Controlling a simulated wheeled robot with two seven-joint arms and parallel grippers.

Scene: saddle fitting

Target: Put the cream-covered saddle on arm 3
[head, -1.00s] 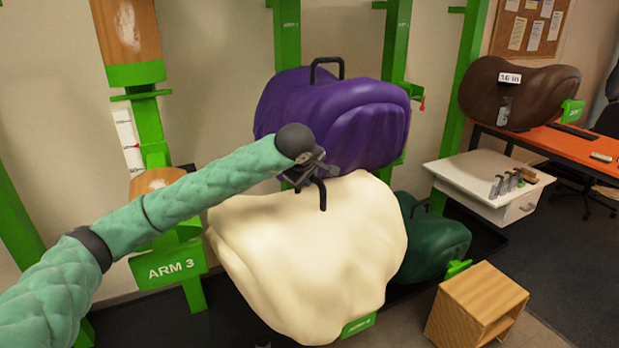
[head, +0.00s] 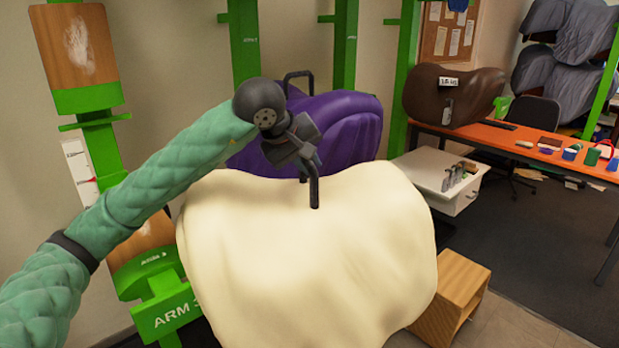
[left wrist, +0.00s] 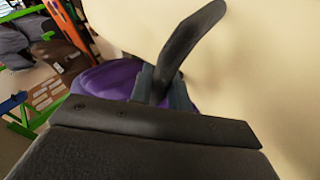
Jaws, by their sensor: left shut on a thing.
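The cream-covered saddle (head: 310,265) fills the lower middle of the head view. My left gripper (head: 306,160) is shut on the black handle on its top and holds it. In the left wrist view the handle (left wrist: 185,50) stands between the jaws (left wrist: 165,88), with the cream cover (left wrist: 260,60) behind it. Arm 3 (head: 165,300) is a green bracket with a wooden pad, to the left of the saddle. Its label is partly covered by the saddle. My left forearm crosses in front of the post above it. My right gripper is not in view.
A purple-covered saddle (head: 340,125) sits on a rack directly behind the cream one. A wooden box (head: 450,295) stands on the floor at right, partly hidden. A white drawer unit (head: 435,180) and an orange table (head: 520,145) with a brown saddle (head: 450,95) are further right.

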